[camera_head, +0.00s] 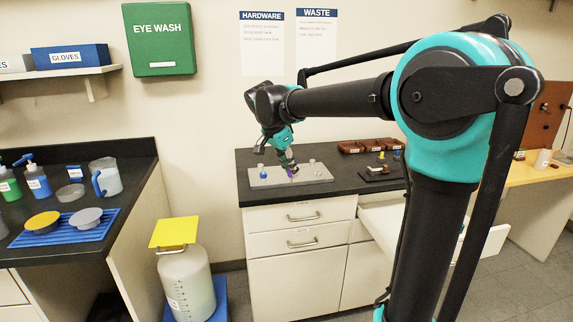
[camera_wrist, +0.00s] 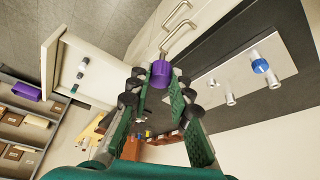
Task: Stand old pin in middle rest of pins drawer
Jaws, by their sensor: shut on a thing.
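My gripper (camera_head: 288,163) is shut on a purple pin (camera_wrist: 160,73), which also shows in the head view (camera_head: 291,173) over the light grey plate (camera_head: 317,173). In the wrist view the pin sits between the two fingertips (camera_wrist: 160,88). Whether it touches the plate cannot be told. A white drawer (camera_wrist: 55,55) stands open at the left of the wrist view, with a few small items in a row inside, one dark-topped and one green. It shows partly behind my arm in the head view (camera_head: 380,217). Its middle rest cannot be made out clearly.
The plate bears a blue-topped pin (camera_head: 263,173) and several silver posts. A dark stand (camera_head: 378,175) with small coloured pieces and brown trays (camera_head: 365,146) are on the black counter (camera_head: 246,158). Closed drawers (camera_head: 300,215) are below.

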